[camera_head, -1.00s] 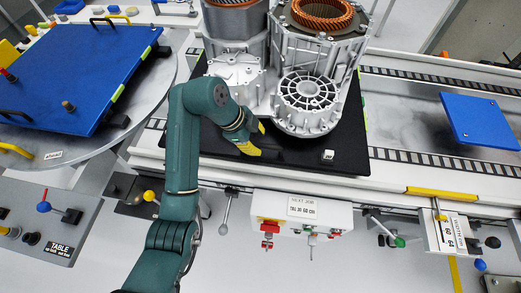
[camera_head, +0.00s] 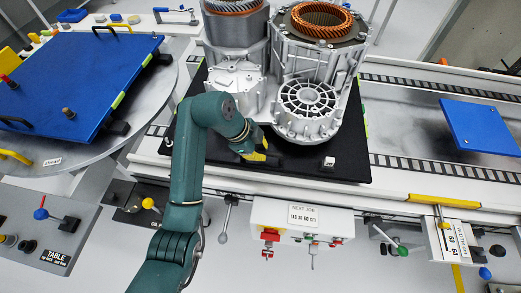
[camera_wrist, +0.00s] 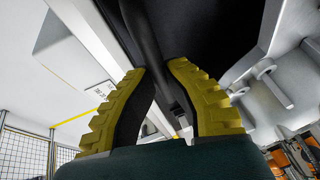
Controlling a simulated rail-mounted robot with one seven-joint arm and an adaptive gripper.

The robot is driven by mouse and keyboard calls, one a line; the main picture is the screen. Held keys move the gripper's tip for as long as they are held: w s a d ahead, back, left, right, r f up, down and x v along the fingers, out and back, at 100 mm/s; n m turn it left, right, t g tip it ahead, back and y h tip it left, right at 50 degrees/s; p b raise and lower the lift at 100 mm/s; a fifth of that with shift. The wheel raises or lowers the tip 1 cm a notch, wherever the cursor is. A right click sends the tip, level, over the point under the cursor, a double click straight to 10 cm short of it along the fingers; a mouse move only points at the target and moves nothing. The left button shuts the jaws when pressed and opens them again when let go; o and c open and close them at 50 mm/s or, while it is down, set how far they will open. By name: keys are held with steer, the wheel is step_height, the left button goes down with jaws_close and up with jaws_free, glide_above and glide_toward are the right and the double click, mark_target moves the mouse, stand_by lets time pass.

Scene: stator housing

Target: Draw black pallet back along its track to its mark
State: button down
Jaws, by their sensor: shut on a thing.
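The black pallet (camera_head: 350,172) lies flat on the track (camera_head: 400,163) in the head view and carries a large silver housing (camera_head: 308,97) with copper windings. My gripper (camera_head: 262,150), with yellow fingers, is low at the pallet's front part, in front of the housing. In the wrist view my gripper (camera_wrist: 160,95) has its fingers on either side of a black bar (camera_wrist: 146,38) of the pallet and is shut on it. The exact contact is partly hidden by the fingers.
A blue plate (camera_head: 482,125) lies on the track at the right; the track between is clear. A yellow strip (camera_head: 443,198) marks the front rail. A round table (camera_head: 140,105) with a blue board (camera_head: 80,75) stands left. A control box (camera_head: 302,222) and levers sit below the front edge.

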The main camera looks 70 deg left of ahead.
steer(key=shift+s+p, duration=0.1)
steer(key=shift+p, duration=0.95)
steer(key=shift+s+f, duration=0.1)
steer(key=shift+f, duration=0.1)
steer(key=c, duration=1)
jaws_free()
steer(key=shift+a, duration=0.1)
steer(key=shift+c, duration=0.2)
steer(key=shift+r, duration=0.1)
steer(key=v, duration=1.2)
